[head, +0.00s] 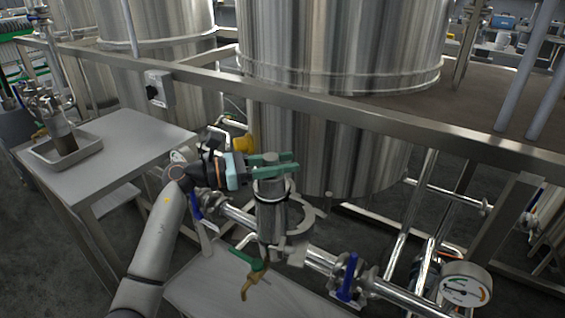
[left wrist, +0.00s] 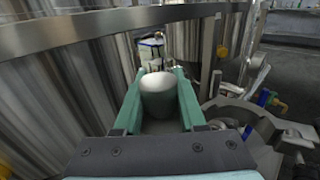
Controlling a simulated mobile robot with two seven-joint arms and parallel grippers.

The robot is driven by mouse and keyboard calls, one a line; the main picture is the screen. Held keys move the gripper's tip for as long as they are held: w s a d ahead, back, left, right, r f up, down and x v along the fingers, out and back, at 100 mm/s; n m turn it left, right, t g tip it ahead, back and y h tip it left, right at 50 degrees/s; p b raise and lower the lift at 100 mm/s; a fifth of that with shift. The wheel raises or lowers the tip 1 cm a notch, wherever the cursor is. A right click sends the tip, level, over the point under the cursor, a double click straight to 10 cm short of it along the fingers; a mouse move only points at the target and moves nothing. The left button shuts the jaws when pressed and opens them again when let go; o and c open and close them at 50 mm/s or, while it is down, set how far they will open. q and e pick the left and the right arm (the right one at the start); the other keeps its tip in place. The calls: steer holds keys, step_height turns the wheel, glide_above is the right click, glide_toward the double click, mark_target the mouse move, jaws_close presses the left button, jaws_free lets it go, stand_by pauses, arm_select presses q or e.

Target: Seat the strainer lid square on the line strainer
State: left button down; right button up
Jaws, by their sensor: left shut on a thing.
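My left gripper (head: 274,165) reaches in from the left, its two green fingers shut on a grey, round-topped cylindrical piece (left wrist: 157,96), which looks like the knob of the strainer lid. In the head view a grey cylinder (head: 271,216) stands below the fingers. I cannot tell where the lid ends and the line strainer begins, nor whether they touch. A metal ring (head: 308,212) shows just right of and behind this cylinder; it also shows right of the gripper in the left wrist view (left wrist: 247,112). The seating edge is hidden. My right gripper is not in view.
A steel pipe with blue-handled valves (head: 347,278) and a gauge (head: 466,289) runs to the lower right. A green-handled drain (head: 252,263) hangs below. A frame rail (head: 330,107) and large tanks stand behind. A grey table (head: 130,150) with a tray (head: 88,150) is left.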

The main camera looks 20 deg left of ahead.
arm_select(q)
steer(key=shift+f+b, duration=0.35)
steer(key=shift+f, duration=0.05)
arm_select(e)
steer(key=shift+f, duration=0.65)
arm_select(q)
steer(key=c, duration=0.6)
jaws_free()
steer(key=shift+o, duration=1)
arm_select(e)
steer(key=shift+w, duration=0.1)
arm_select(q)
steer(key=shift+f, duration=0.15)
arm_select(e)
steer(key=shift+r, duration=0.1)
arm_select(q)
steer(key=v, duration=1.2)
steer(key=shift+s+a+r, duration=0.2)
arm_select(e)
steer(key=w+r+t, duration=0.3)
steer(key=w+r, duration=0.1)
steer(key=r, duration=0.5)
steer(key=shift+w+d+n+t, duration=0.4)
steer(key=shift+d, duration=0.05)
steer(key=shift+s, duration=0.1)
